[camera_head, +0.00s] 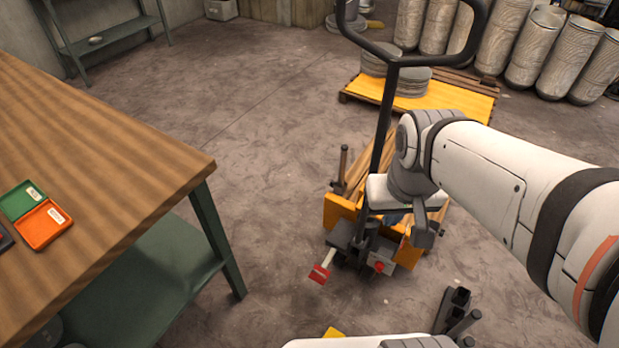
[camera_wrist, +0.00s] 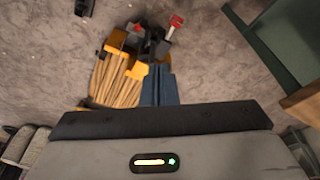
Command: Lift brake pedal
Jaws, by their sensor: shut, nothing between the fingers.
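A pallet jack (camera_head: 345,235) with a tall dark handle and yellow-orange parts stands on the floor. At its near end a red pedal (camera_head: 319,273) sits on a pale stem, angled down to the left. A smaller red part (camera_head: 379,267) is to its right; I cannot tell which is the brake pedal. In the wrist view they are the red pedal (camera_wrist: 175,20) and the small red part (camera_wrist: 138,28). My gripper (camera_wrist: 157,68), with blue fingers, is shut and empty, apart from both. In the head view my wrist largely hides it.
A wooden-topped table (camera_head: 110,165) with green legs stands on the left, holding green and orange trays (camera_head: 42,218). A yellow platform (camera_head: 450,100) and several grey cylinders (camera_head: 533,45) stand behind. The floor between table and jack is clear.

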